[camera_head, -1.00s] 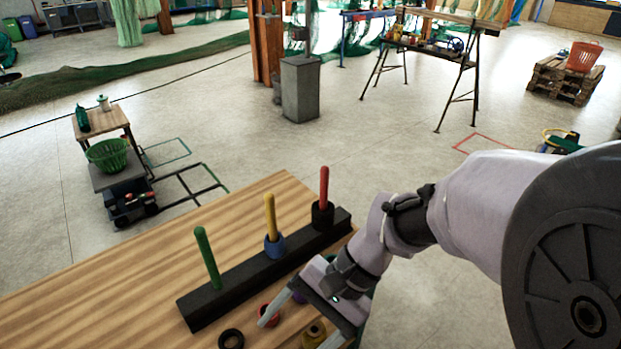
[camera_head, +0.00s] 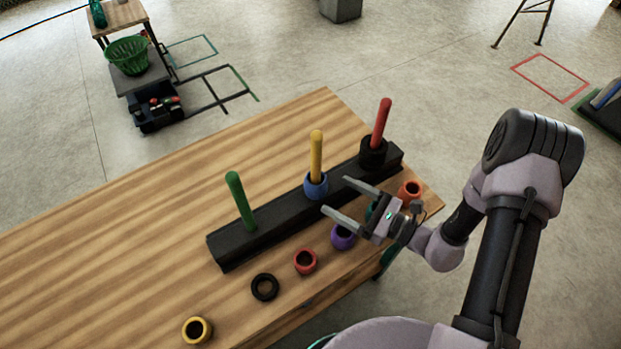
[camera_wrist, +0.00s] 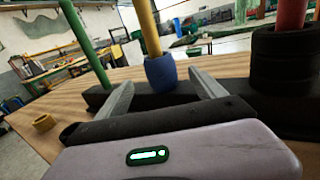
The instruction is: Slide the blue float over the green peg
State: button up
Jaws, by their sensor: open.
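The blue float (camera_head: 316,184) sits around the base of the yellow peg (camera_head: 316,152) on the black bar (camera_head: 281,213). The green peg (camera_head: 240,199) stands bare at the bar's left part. My gripper (camera_head: 345,195) is open and empty, to the right of the blue float in the head view. In the wrist view the blue float (camera_wrist: 161,72) shows beyond and between my open fingers (camera_wrist: 163,92), apart from them. The green peg (camera_wrist: 86,45) stands to the left there.
The red peg (camera_head: 381,124) carries black floats (camera_head: 372,152). Loose on the table (camera_head: 150,240) are purple (camera_head: 342,238), red (camera_head: 305,262), orange (camera_head: 410,190) and yellow (camera_head: 197,330) floats and a black ring (camera_head: 264,287). The table's left part is clear.

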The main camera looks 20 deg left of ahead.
jog(key=b+x, duration=0.1)
jog(key=x, duration=1)
jog(key=shift+b, duration=0.4)
jog(key=c, duration=1.6)
jog(key=shift+o, duration=0.2)
notch_tip(320, 180, up, 24)
jog(key=p, duration=1.7)
